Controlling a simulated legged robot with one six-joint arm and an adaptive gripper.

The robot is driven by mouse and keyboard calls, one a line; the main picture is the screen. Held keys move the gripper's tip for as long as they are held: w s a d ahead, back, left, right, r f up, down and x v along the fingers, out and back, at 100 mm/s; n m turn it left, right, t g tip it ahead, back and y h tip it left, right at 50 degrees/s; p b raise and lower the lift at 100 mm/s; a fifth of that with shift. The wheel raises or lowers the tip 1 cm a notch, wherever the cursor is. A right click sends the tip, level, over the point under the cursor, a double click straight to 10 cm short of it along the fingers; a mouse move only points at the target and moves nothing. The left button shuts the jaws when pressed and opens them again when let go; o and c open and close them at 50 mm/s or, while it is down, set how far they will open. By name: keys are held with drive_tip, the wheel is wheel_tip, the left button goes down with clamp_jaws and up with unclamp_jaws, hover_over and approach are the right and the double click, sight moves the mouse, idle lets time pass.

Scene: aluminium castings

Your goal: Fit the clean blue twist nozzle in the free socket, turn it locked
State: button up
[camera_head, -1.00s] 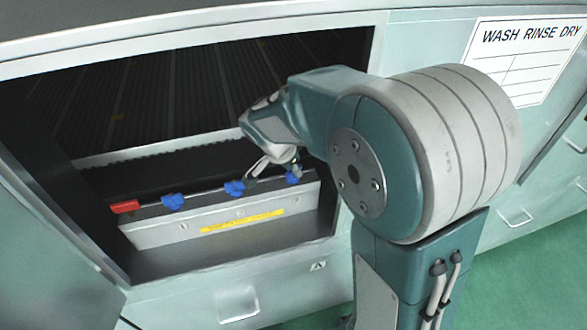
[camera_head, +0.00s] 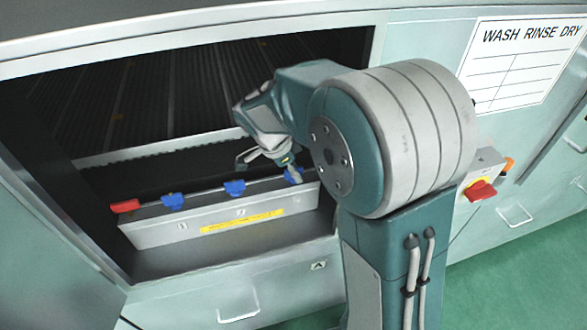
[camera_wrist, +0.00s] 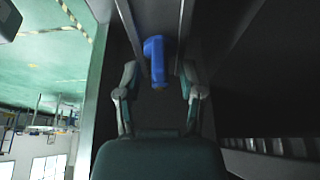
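A row of blue nozzles sits along the dark pipe (camera_head: 205,193) in the open washer: a left one (camera_head: 172,202), a middle one (camera_head: 234,188) and a right one (camera_head: 293,176), partly covered by a finger. My gripper (camera_head: 268,166) is spread open over the right part of the row, its one finger left and its other by the right nozzle. In the wrist view, a blue nozzle (camera_wrist: 156,60) lies between the two open fingers (camera_wrist: 158,80), with gaps on both sides. Which nozzle is clean, and the free socket, I cannot tell.
A red end piece (camera_head: 125,206) is at the pipe's left end. A metal box with a yellow label (camera_head: 242,222) lies below the row. A dark ribbed conveyor (camera_head: 150,95) fills the space behind. A red switch (camera_head: 481,190) is on the right, outside the opening.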

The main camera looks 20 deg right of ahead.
drive_tip(key=v, duration=0.6)
drive_tip(key=shift+w+a+r, duration=0.15)
drive_tip(key=shift+a+r, duration=0.05)
drive_tip(key=shift+r, duration=0.15)
drive_tip(key=s+d+r+n+t+y, duration=0.1)
drive_tip(key=s+r+n+t+y, duration=0.1)
drive_tip(key=s+n, duration=0.7)
drive_tip(key=s+d+r+n+t+y, duration=0.1)
drive_tip(key=s+r+n+t+y, duration=0.1)
drive_tip(key=s+n, duration=0.7)
drive_tip(key=shift+s+d+r+t+y, duration=0.3)
drive_tip(key=shift+s+r+t, duration=0.45)
drive_tip(key=shift+s, duration=0.75)
